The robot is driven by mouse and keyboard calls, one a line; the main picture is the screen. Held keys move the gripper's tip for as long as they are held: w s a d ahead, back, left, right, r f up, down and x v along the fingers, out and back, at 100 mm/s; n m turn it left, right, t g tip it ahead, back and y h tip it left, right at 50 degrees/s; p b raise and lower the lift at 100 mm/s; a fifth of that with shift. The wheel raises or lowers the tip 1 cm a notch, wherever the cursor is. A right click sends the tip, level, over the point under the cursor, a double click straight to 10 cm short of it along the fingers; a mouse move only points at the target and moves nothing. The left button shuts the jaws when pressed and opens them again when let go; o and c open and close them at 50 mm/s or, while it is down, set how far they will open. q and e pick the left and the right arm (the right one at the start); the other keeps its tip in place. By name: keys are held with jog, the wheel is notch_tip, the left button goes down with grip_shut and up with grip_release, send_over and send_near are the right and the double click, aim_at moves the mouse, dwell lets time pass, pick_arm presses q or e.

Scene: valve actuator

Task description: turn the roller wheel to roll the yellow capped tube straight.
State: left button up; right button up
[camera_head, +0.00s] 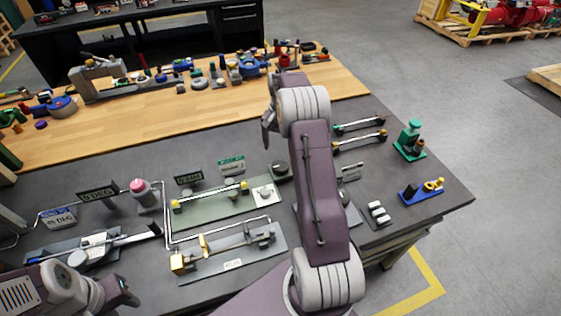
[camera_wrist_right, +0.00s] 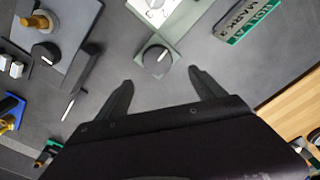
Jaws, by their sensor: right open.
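The yellow capped tube (camera_head: 210,195), slim with a yellow cap at each end, lies across a green plate (camera_head: 215,213) in the head view. A dark round knob with a white line, apparently the roller wheel (camera_head: 279,168), sits on a grey-green pad at the plate's right end. It also shows in the right wrist view (camera_wrist_right: 158,61). My right gripper (camera_head: 267,128) is open and empty; in the wrist view its fingertips (camera_wrist_right: 161,80) are spread just short of the wheel, apart from it. My left gripper (camera_head: 128,291) is low at left, its jaws unclear.
A green sign (camera_head: 232,165) stands behind the plate. A second fixture with a gold block (camera_head: 180,262) lies in front. A pink-capped bottle (camera_head: 144,193) stands at left. A grey plate with a brass knob (camera_wrist_right: 38,22) lies beside the wheel in the wrist view.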

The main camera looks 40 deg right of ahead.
aim_at(281, 165)
jog(key=n, duration=0.2)
jog(key=n+p, duration=0.1)
jog(key=n, duration=0.2)
jog(key=n+p, duration=0.1)
jog(key=n, duration=0.1)
jog(key=shift+s+a, duration=0.15)
jog(key=shift+s, duration=0.15)
notch_tip(281, 165, down, 7)
jog(key=shift+f+p, duration=0.2)
jog(key=shift+p, duration=0.95)
jog(key=shift+f, duration=0.55)
jog(key=c, duration=1.4)
